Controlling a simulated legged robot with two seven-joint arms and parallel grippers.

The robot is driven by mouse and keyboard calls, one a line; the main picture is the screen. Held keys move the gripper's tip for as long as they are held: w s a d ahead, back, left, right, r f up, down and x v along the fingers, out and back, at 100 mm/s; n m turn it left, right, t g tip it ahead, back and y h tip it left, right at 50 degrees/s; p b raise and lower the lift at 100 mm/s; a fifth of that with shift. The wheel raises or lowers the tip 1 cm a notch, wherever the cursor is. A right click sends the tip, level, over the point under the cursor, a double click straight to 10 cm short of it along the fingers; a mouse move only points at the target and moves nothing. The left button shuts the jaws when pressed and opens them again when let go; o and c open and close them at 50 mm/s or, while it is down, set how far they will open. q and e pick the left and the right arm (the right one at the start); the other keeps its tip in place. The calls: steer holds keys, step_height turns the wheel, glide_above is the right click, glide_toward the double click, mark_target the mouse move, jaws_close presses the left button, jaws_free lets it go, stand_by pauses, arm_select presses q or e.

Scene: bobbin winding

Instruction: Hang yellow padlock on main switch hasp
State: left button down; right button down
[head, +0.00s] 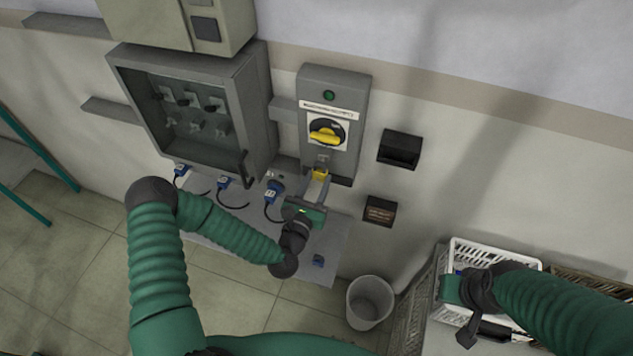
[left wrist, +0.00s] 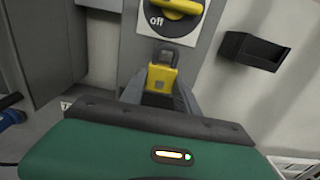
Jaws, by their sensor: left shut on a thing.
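The main switch (head: 328,131) is a grey wall box with a yellow rotary knob. The knob also shows in the left wrist view (left wrist: 180,8), with "off" on the plate below it. My left gripper (head: 318,185) is shut on the yellow padlock (head: 320,174), just below the switch plate. In the left wrist view the padlock (left wrist: 162,77) is upright between the fingers, its grey shackle pointing up toward the plate. The hasp area (head: 322,160) is just above; I cannot tell whether the shackle touches or passes through it. My right gripper (head: 469,310) is over a white basket; its jaws are unclear.
A grey cabinet (head: 190,107) with a clear front stands left of the switch. Two dark wall boxes (head: 399,149) are to the right. A bin (head: 369,302) and a white basket (head: 520,258) stand lower right.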

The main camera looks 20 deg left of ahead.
arm_select(q)
steer(key=shift+w, duration=0.15)
steer(key=shift+w, duration=0.9)
steer(key=shift+w, duration=0.1)
steer(key=shift+f+b, duration=0.5)
steer(key=shift+b, duration=0.3)
steer(key=c, duration=0.8)
jaws_free()
